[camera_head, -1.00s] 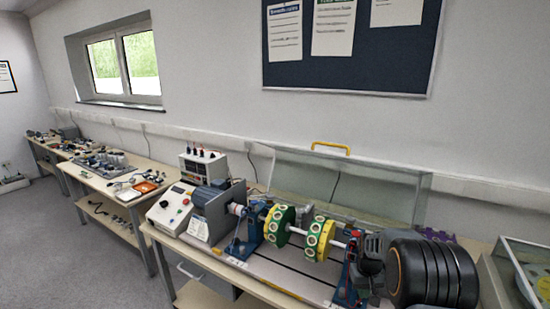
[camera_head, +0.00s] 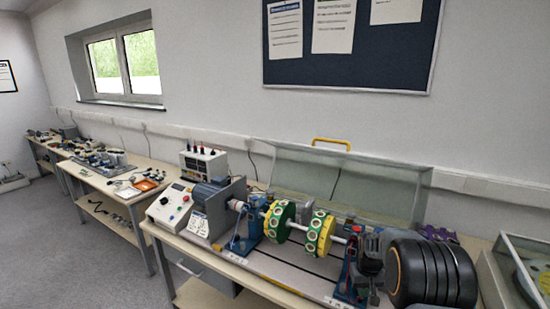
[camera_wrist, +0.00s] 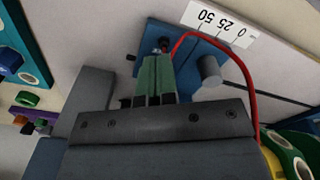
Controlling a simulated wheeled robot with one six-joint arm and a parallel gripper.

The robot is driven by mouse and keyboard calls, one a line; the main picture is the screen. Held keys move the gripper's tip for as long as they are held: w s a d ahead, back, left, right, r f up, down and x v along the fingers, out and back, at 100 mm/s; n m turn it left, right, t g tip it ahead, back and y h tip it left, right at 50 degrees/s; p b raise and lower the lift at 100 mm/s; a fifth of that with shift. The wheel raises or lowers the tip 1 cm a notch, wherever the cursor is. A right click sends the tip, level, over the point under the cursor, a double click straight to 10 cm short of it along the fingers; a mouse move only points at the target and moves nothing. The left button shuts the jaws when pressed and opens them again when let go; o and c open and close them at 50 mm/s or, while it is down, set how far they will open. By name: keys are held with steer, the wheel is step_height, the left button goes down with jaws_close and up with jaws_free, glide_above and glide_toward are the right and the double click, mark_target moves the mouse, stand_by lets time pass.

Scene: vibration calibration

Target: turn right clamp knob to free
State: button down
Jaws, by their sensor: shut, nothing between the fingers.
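The right bearing stand (camera_head: 350,288) is blue and stands at the right end of the rotor shaft in the head view. My gripper (camera_head: 370,262) is dark grey and sits right beside this stand, covering part of it. In the wrist view my gripper's green fingers (camera_wrist: 155,66) are together and empty, over a blue base (camera_wrist: 190,52). A small dark fitting (camera_wrist: 165,43) shows just past the fingertips; I cannot tell whether they touch it or whether it is the clamp knob. A grey cylindrical post (camera_wrist: 209,70) stands on the base to the right.
A red cable (camera_wrist: 250,85) arches around the post. A scale label (camera_wrist: 220,22) lies beyond the base. Green and yellow rotor discs (camera_head: 318,234) are on the shaft to the left. A clear guard (camera_head: 350,180) stands behind. A glass-topped case (camera_head: 530,270) is at right.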

steer(key=shift+s+d+f, duration=0.3)
steer(key=shift+s+f, duration=0.05)
steer(key=shift+f, duration=0.3)
steer(key=shift+d, duration=0.95)
steer(key=shift+s+b, duration=0.1)
steer(key=shift+b, duration=0.2)
steer(key=shift+s+d, duration=0.1)
steer(key=shift+d, duration=0.1)
steer(key=shift+d+r+p, duration=0.1)
steer(key=shift+r+p, duration=0.45)
steer(key=shift+r, duration=0.05)
steer(key=shift+w+r+p, duration=0.15)
steer(key=shift+r+p, duration=0.65)
steer(key=shift+r, duration=0.5)
steer(key=shift+w+r+p, duration=0.1)
steer(key=shift+r+p, duration=0.65)
steer(key=shift+r, duration=0.5)
